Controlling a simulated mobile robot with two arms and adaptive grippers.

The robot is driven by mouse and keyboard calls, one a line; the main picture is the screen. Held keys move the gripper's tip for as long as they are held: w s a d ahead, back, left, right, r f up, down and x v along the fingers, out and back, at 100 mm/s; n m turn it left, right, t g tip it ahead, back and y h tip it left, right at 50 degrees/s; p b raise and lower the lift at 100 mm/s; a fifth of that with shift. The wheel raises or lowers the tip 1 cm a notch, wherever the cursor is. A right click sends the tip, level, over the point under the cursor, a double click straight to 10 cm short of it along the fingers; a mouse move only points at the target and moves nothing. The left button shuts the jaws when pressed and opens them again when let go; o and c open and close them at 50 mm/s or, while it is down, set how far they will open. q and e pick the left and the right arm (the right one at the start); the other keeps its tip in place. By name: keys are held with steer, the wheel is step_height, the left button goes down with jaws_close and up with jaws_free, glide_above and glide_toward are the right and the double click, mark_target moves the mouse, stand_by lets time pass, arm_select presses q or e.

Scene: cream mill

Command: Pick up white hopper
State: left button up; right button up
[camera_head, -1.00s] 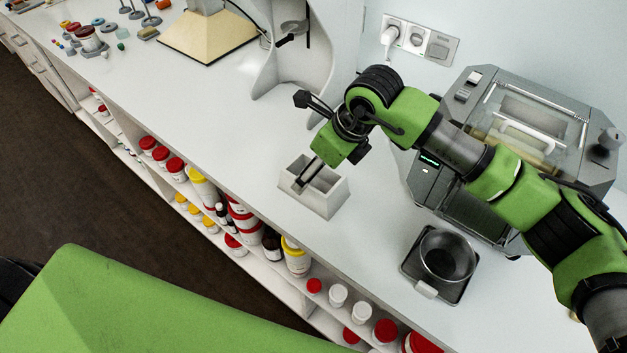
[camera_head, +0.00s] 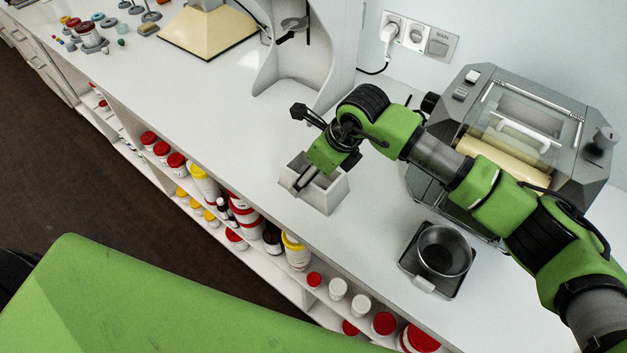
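The white hopper (camera_head: 325,201) looks like a small pale open-topped box. It stands upright on the white counter, near the front edge, in the middle of the head view. My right gripper (camera_head: 303,182) comes in from the right and points down at the hopper. Its grey finger end overlaps the hopper's left side and opening. I cannot tell whether it touches or straddles the wall, nor whether the fingers are open or shut. The gripper and wrist hide part of the hopper's top. My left gripper is not in view.
A grey roller mill (camera_head: 525,130) stands at the right, behind my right arm. A black scale with a metal bowl (camera_head: 445,250) sits right of the hopper. A pale stand (camera_head: 300,60) is behind. Shelves with jars (camera_head: 240,215) lie below the counter edge. Counter left of the hopper is clear.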

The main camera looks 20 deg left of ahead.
steer(key=shift+f+b, duration=0.15)
steer(key=shift+b, duration=0.15)
stand_by(0.4)
steer(key=c, duration=1.3)
